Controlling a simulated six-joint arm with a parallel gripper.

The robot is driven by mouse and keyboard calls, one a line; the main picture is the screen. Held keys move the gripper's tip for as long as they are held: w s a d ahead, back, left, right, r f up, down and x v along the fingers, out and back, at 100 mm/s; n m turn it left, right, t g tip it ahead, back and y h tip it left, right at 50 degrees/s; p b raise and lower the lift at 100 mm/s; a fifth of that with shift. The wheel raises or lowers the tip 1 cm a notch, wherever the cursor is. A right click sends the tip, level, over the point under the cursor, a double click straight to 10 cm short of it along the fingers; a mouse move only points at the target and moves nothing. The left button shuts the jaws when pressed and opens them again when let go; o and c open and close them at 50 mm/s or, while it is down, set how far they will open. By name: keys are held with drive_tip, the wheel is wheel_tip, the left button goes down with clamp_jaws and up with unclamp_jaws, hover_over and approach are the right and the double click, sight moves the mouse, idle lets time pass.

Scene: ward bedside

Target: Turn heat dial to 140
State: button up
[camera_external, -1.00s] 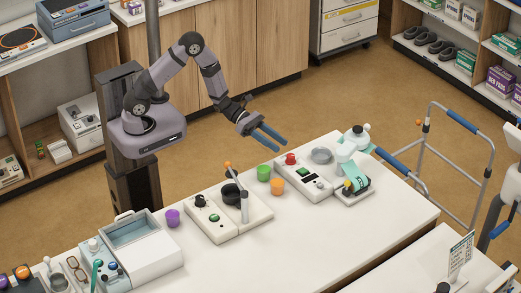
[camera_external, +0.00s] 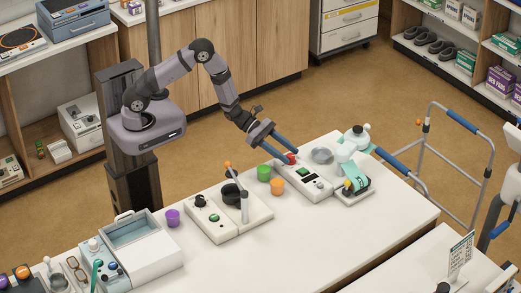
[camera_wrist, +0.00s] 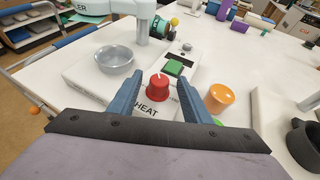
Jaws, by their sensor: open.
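The heat dial is a red knob (camera_wrist: 158,87) with a white pointer line, on a white panel (camera_wrist: 92,82) marked HEAT in the wrist view. In the external view my gripper (camera_external: 287,158) reaches down to the dial. I cannot tell whether the fingers touch it. The number scale is not readable.
A green button (camera_wrist: 174,67) sits behind the dial, and a clear dish (camera_wrist: 115,58) stands left of it. An orange cup (camera_wrist: 219,97) is close on the right. A green cup (camera_external: 264,172) stands near my gripper.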

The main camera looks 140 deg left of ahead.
drive_tip(key=shift+x, duration=1.1)
drive_tip(key=c, duration=1)
drive_tip(key=shift+c, duration=0.2)
drive_tip(key=shift+m+t+h+b, duration=0.3)
drive_tip(key=shift+m+h+b, duration=0.2)
drive_tip(key=shift+m+h, duration=0.2)
drive_tip(key=o, duration=1)
drive_tip(key=shift+o, duration=0.2)
